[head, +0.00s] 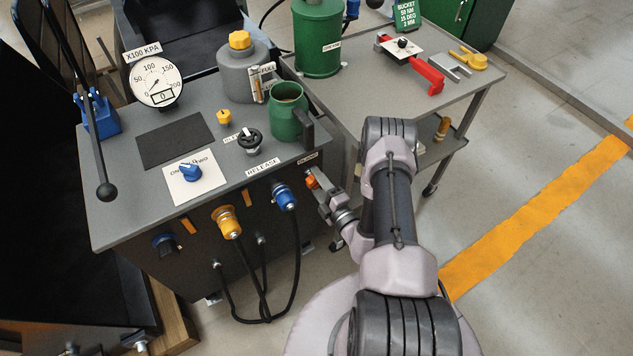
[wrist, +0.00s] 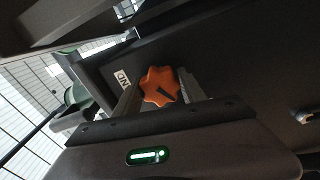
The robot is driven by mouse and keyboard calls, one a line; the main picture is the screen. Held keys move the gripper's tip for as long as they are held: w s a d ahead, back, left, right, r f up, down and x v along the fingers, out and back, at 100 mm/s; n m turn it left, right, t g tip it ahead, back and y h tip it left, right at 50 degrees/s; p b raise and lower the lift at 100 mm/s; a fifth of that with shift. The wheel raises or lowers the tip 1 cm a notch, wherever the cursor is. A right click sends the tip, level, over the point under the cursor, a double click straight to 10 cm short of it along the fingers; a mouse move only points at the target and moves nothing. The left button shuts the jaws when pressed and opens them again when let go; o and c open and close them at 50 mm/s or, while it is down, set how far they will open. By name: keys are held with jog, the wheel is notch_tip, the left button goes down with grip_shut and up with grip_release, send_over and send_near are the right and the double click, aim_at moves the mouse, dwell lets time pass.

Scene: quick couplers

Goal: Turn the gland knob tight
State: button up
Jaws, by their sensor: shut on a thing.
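The gland knob is an orange lobed knob (wrist: 160,87) with a dark slot mark on its face. In the wrist view it sits between the two fingers of my gripper (wrist: 158,92), which are shut on it. In the head view the knob (head: 311,182) shows as a small orange piece at the right end of the grey console's front face, under a label. My gripper (head: 318,187) reaches it from the right, with the fingers partly hiding the knob.
The grey console (head: 130,215) carries a gauge (head: 156,82), a green jug (head: 287,112) and a black-handled lever (head: 104,188). Blue (head: 285,196) and orange (head: 227,222) couplers with hanging black hoses are left of my gripper. A cart (head: 462,92) stands behind; floor at right is clear.

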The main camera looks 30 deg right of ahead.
jog(key=m, duration=0.5)
jog(key=shift+w+m+b, duration=0.1)
jog(key=shift+m+b, duration=0.2)
jog(key=shift+b, duration=0.05)
dwell(0.3)
jog(key=o, duration=1.4)
jog(key=shift+f, duration=0.1)
